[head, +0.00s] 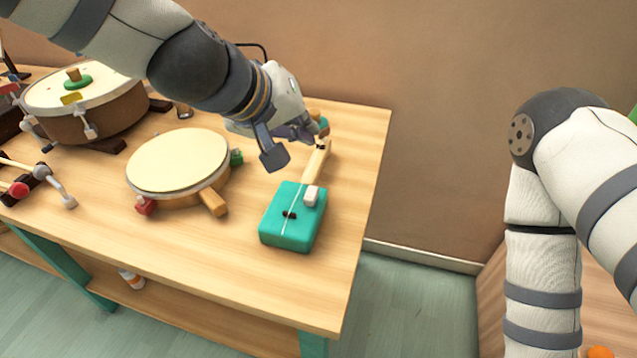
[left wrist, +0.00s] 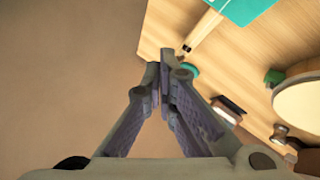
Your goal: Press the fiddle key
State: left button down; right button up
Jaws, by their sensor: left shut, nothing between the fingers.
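The fiddle has a teal box body (head: 283,236) near the table's right end, with a pale block on it and a light wooden neck (head: 317,163) running toward the back. A small teal part shows at the neck's far end. My left gripper (head: 311,137) is shut and empty by that far end, partly covering it. In the left wrist view its closed fingertips (left wrist: 160,62) appear beside the end of the neck (left wrist: 203,32); the teal body (left wrist: 240,8) is at the top edge. I cannot tell whether they touch the fiddle. My right gripper is out of view.
A round pale drum (head: 178,160) with a small wooden block at its front stands left of the fiddle. A larger drum (head: 85,112) stands farther left, with mallets near the left edge. The wooden table (head: 200,262) has clear surface in front.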

pick_arm(q)
jog(key=shift+s, duration=0.1)
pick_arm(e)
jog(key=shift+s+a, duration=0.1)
pick_arm(q)
jog(key=b, duration=0.2)
send_over(311, 196)
jog(key=w, duration=0.1)
jog(key=f, duration=0.7)
jog(key=shift+a+f, duration=0.15)
jog(key=shift+a, duration=0.25)
jog(key=shift+f+b, duration=0.3)
jog(key=shift+f, duration=0.55)
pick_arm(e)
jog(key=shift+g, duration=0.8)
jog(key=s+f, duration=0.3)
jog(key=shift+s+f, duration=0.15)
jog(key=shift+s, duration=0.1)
pick_arm(q)
jog(key=shift+f, duration=0.4)
jog(key=shift+f, duration=0.55)
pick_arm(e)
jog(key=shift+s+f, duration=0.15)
pick_arm(q)
jog(key=shift+r+p, duration=0.45)
jog(key=shift+r, duration=0.55)
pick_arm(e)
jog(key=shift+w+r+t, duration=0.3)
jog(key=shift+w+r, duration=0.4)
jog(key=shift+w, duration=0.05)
